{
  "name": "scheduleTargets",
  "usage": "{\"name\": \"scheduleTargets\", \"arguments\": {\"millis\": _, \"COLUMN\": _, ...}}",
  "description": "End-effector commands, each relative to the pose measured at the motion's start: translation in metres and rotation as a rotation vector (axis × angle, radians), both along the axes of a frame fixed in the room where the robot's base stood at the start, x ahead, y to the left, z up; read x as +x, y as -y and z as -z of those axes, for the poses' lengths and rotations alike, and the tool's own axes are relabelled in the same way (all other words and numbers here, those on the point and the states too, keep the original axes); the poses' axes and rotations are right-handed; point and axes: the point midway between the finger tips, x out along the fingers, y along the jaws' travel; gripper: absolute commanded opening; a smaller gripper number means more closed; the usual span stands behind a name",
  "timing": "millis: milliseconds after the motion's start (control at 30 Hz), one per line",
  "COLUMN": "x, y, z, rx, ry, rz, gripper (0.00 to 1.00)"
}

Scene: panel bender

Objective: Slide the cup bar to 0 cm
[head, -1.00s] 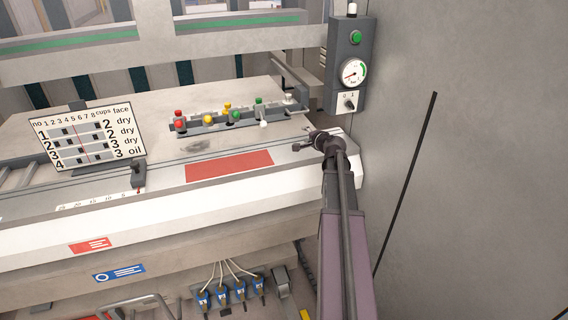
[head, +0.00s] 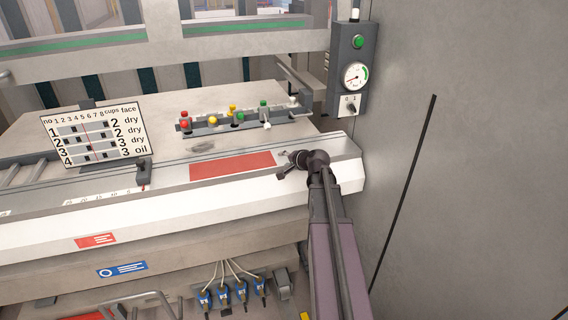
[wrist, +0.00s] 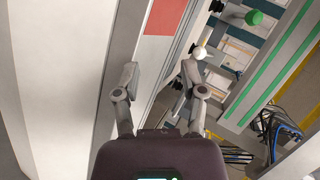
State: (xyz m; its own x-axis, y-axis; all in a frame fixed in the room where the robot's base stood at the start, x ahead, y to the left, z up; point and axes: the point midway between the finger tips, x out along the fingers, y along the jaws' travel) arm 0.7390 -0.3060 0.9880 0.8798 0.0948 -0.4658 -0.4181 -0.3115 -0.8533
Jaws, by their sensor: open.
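A dark upright handle (head: 143,172) stands on the bender's front ledge, at the right end of a small printed scale (head: 97,197). I cannot tell for sure whether it belongs to the cup bar. A small red mark is at its foot; the exact reading is too small to tell. My gripper (head: 281,165) is over the right part of the ledge, well right of the handle and just right of the red plate. In the wrist view my gripper (wrist: 160,75) has its two fingers apart with nothing held between them. The handle is not seen there.
A grey rail with red, yellow and green knobs (head: 239,119) lies on the bed behind. A card with a table of cups (head: 96,135) stands at left. A gauge box (head: 352,72) hangs at right by a grey wall. The red plate (head: 233,166) lies flat.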

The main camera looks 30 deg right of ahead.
Motion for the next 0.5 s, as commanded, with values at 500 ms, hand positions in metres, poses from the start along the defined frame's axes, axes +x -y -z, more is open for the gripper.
{"name": "scheduleTargets", "arguments": {"millis": 500, "x": -0.0001, "y": -0.0095, "z": 0.0033, "rx": -0.013, "ry": -0.017, "rz": -0.024, "gripper": 0.54}}
